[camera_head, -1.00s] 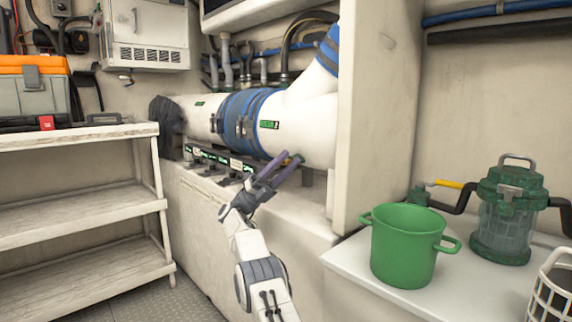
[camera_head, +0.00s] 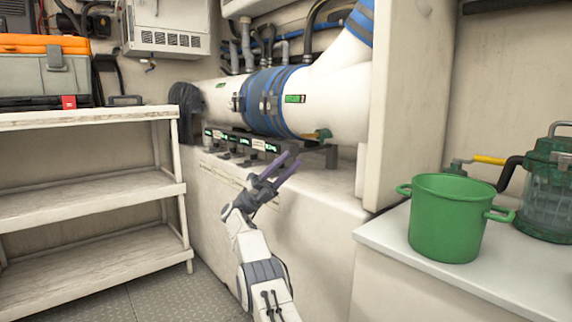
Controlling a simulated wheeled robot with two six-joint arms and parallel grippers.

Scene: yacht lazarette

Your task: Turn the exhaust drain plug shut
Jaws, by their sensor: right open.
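The exhaust drain plug (camera_head: 323,134) appears to be the small brass-and-green fitting low on the right part of the white exhaust pipe (camera_head: 335,100). Which way it is turned is too small to tell. My right gripper (camera_head: 291,160) is open and empty. Its purple fingers point up and right, below and left of the plug in the picture, with a visible gap between. My left gripper is out of view.
A row of small valves or switches with green labels (camera_head: 240,143) lies under the pipe, left of my gripper. A white upright panel (camera_head: 405,100) stands right of the plug. A green pot (camera_head: 447,225) stands on the right counter; shelves (camera_head: 90,195) are at left.

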